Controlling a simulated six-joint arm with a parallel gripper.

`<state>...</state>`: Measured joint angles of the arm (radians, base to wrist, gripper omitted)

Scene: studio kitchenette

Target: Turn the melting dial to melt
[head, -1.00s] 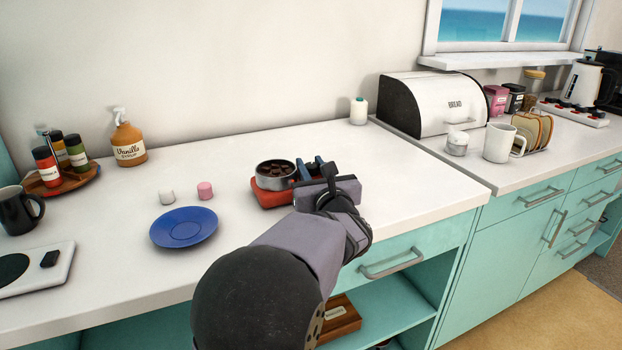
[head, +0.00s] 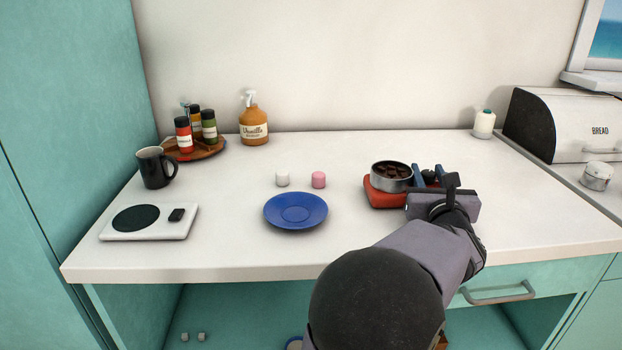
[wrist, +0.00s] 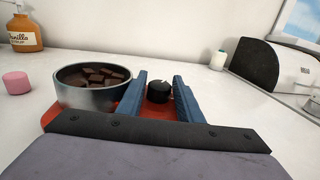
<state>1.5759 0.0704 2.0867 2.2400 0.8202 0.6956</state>
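The melting dial (wrist: 158,91) is a black knob with a pale mark, on the right part of the red melting unit (head: 382,198). A metal pot (head: 391,176) with dark chocolate chunks (wrist: 103,76) sits on the unit's left part. My gripper (head: 428,176) reaches over the unit from the front. In the wrist view its blue fingers (wrist: 160,84) are apart, one on each side of the dial. I see a gap between the fingers and the dial. The dial shows only partly behind the fingers in the head view.
A blue plate (head: 296,211), a white marshmallow (head: 283,179) and a pink one (head: 319,180) lie left of the unit. A black mug (head: 155,168), a white scale (head: 150,229) and a syrup bottle (head: 254,124) stand farther left. The counter behind the unit is clear.

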